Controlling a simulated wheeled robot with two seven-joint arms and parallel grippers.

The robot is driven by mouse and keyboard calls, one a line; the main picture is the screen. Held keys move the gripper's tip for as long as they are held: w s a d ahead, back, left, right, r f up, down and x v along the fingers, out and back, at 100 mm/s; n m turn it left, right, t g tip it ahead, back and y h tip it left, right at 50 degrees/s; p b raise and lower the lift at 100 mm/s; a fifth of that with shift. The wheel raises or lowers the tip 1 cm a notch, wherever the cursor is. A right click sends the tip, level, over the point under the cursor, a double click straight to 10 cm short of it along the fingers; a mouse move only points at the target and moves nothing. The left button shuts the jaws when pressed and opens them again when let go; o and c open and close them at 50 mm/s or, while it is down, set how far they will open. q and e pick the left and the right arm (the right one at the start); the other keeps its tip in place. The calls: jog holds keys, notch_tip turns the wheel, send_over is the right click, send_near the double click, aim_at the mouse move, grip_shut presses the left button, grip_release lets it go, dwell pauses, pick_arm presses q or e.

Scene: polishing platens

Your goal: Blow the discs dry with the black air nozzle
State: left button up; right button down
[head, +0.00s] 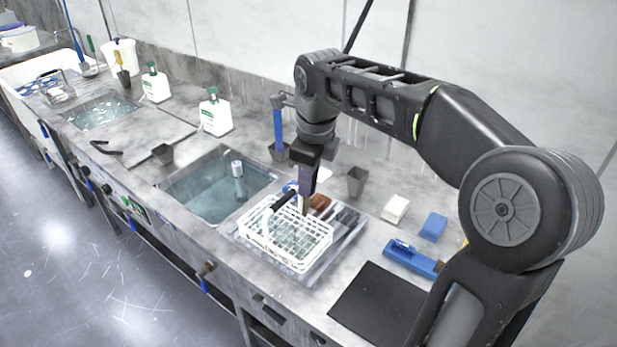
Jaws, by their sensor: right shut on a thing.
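My right gripper (305,189) points down over the white basket (318,255) and is shut at the far end of its raised handle (283,200), which has a black grip. Glassy, pale green shapes, seemingly the discs (286,236), show through the basket's mesh; single discs are hard to tell apart. The basket is over a grey tray (343,240); whether it touches the tray is unclear. A black bent tool, likely the air nozzle (106,148), lies on the bench left of the near sink, apart from my gripper. My left gripper is not seen.
The near sink (200,199) holds water and an upright grey fitting. A brown cup (356,181), a white block (395,208), blue sponge (433,227) and blue tool (412,258) are right of the basket. A black mat (380,303) lies clear in front. Two white bottles stand behind.

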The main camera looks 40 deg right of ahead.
jog(key=shift+w, duration=0.1)
jog(key=shift+w+a+r+p, duration=0.1)
jog(key=shift+w+a+p, duration=0.05)
jog(key=shift+w+p, duration=0.3)
jog(key=w, duration=0.1)
jog(key=w+a+p, duration=0.1)
jog(key=w, duration=0.3)
jog(key=shift+a+p, duration=0.25)
jog(key=shift+p, duration=0.15)
dwell(0.7)
jog(key=w+a, duration=0.2)
jog(key=w, duration=0.4)
dwell(0.4)
jog(key=shift+w, duration=0.1)
dwell(1.1)
